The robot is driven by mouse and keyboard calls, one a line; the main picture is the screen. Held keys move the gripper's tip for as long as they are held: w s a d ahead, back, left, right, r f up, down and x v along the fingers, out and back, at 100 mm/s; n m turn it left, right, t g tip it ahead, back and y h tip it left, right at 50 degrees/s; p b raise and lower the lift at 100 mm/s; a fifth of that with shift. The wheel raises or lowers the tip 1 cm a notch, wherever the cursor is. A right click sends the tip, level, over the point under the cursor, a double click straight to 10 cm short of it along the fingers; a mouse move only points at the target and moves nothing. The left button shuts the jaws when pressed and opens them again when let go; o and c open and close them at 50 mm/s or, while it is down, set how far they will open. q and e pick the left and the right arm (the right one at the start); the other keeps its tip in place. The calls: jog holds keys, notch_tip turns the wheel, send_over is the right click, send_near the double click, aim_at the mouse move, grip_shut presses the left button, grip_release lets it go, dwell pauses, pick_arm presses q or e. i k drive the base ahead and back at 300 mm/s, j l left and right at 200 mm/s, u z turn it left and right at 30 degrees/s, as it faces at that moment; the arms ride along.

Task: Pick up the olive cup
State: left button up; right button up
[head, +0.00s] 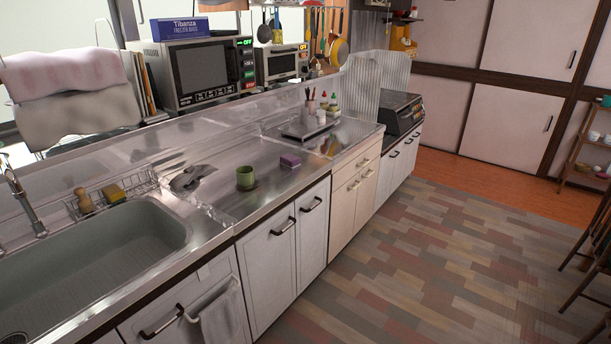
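The olive cup (246,177) is small and green. It stands upright on the steel countertop (225,202), to the right of the sink and close to the front half of the counter. Nothing touches it. Neither of my grippers is in the head view.
A purple block (290,160) lies to the right of the cup. A sink (95,265) with a faucet (20,200) and a wire rack (115,190) is at the left. A microwave (190,72) stands behind. The patterned floor (430,260) in front of the cabinets is clear.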

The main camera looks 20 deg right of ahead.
aim_at(246, 177)
jog(key=z, duration=0.3)
jog(key=i+l+u, duration=0.3)
jog(key=i+l, duration=0.55)
jog(key=i, duration=0.15)
